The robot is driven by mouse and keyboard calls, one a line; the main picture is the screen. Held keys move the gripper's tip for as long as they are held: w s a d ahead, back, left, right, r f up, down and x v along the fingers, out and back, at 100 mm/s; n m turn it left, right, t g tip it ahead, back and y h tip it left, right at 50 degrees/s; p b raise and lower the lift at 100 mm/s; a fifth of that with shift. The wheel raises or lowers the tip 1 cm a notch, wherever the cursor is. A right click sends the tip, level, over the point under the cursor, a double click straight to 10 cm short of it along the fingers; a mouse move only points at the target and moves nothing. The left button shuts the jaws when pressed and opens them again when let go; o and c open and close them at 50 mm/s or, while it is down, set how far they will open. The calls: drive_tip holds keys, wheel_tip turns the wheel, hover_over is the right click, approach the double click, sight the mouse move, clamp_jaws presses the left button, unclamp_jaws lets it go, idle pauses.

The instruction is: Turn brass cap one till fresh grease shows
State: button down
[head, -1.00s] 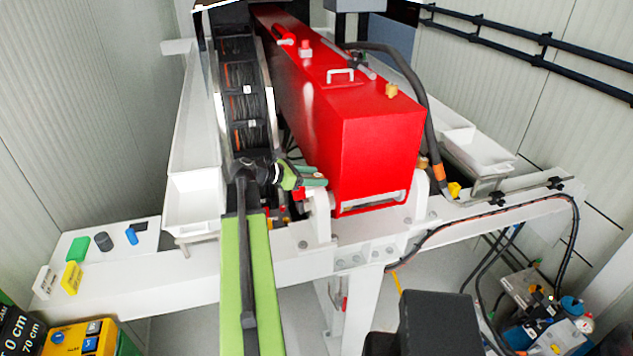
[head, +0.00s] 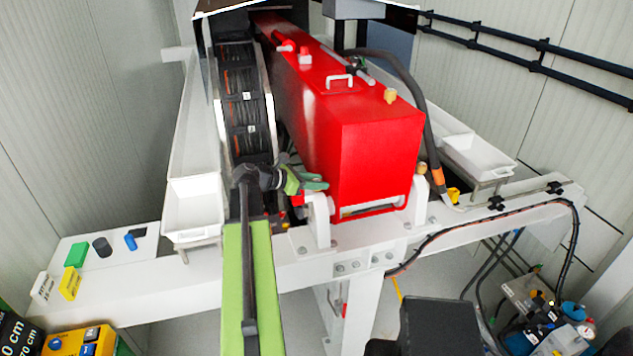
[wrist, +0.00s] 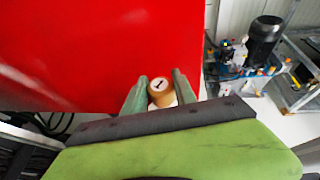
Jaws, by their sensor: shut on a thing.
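A brass cap (wrist: 161,95) with a dark mark on its top face sits between the two green fingers of my gripper (wrist: 160,80) in the wrist view. The fingers are shut on its sides. In the head view my gripper (head: 322,183) is at the white bearing block (head: 318,222) by the front left corner of the red housing (head: 380,150). The cap is hidden there by the fingers. I cannot make out any grease in either view. Another brass cap (head: 422,168) sits on the right-hand block, apart from my gripper.
The red housing stands close beside my gripper. A black cable chain reel (head: 245,110) is to the left. White trays (head: 192,215) flank the machine. A shelf at left holds a green block (head: 76,255) and small items. A black hose (head: 425,110) runs along the right.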

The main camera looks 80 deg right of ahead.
drive_tip(key=shift+w+d+m+g+y, duration=0.15)
drive_tip(key=shift+m+g+y, duration=0.35)
drive_tip(key=shift+m+y, duration=0.45)
drive_tip(key=shift+w+d+m+g+y, duration=0.15)
drive_tip(key=shift+m+g+y, duration=0.35)
drive_tip(key=shift+m+y, duration=0.45)
drive_tip(key=m+y, duration=0.3)
drive_tip(key=shift+s+g+y, duration=0.2)
drive_tip(key=shift+g+y, duration=0.1)
drive_tip(key=shift+g, duration=0.1)
drive_tip(key=shift+a+m+y, duration=0.2)
drive_tip(key=shift+m+y, duration=0.7)
drive_tip(key=shift+y, duration=0.1)
drive_tip(key=shift+a, duration=0.1)
drive_tip(key=c, duration=1)
unclamp_jaws()
